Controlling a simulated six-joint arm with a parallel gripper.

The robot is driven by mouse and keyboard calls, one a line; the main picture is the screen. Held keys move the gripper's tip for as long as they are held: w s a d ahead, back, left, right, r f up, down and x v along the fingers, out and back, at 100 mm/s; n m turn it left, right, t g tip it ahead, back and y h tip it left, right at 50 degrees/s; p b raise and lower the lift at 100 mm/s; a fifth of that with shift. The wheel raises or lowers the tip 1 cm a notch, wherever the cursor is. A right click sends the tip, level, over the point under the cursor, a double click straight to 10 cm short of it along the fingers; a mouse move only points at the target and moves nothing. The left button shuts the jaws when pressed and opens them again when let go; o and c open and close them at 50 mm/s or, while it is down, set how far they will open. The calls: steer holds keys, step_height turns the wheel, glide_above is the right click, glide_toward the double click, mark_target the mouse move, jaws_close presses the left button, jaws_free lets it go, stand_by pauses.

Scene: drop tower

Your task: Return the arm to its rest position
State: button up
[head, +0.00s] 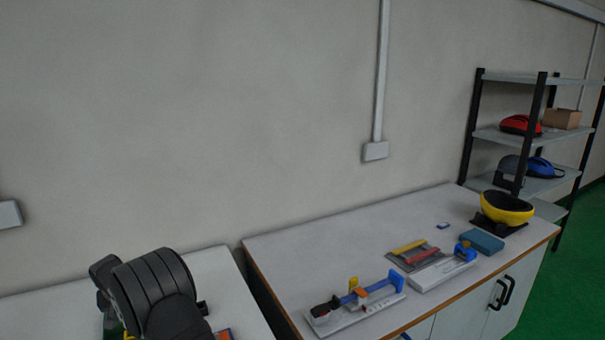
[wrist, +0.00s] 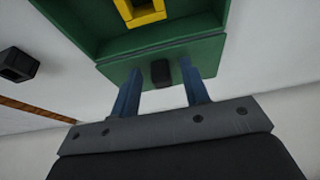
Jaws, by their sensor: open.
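My gripper (wrist: 160,75) shows in the wrist view with its two blue fingers apart. A green open-topped box (wrist: 85,20) lies just beyond the fingertips, with a yellow part (wrist: 138,12) inside it. A small black block (wrist: 161,74) on the box's near face shows between the fingers; I cannot tell whether the fingers touch the box. In the head view my dark arm (head: 155,290) is at the lower left, over the left table (head: 215,275), and my gripper is hidden there.
A black block (wrist: 17,65) is left of the box. The right workbench (head: 290,250) carries fixtures (head: 355,303), a grey tray with red and yellow parts (head: 415,254), a blue box (head: 482,242) and a yellow helmet (head: 507,209). A shelf rack (head: 470,130) stands behind at right.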

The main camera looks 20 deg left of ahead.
steer(key=s+d, duration=0.3)
steer(key=s, duration=0.1)
steer(key=s+d+r, duration=0.1)
steer(key=s+d, duration=0.1)
steer(key=shift+d, duration=0.35)
steer(key=v, duration=1.6)
steer(key=shift+r, duration=0.35)
steer(key=shift+d, duration=0.1)
steer(key=x, duration=1.6)
steer(key=shift+f, duration=0.25)
steer(key=shift+w+a+f, duration=0.45)
steer(key=shift+w+a, duration=0.15)
steer(key=shift+a, duration=0.05)
steer(key=shift+w+a, duration=0.45)
steer(key=shift+w, duration=0.05)
steer(key=shift+s+r, duration=0.1)
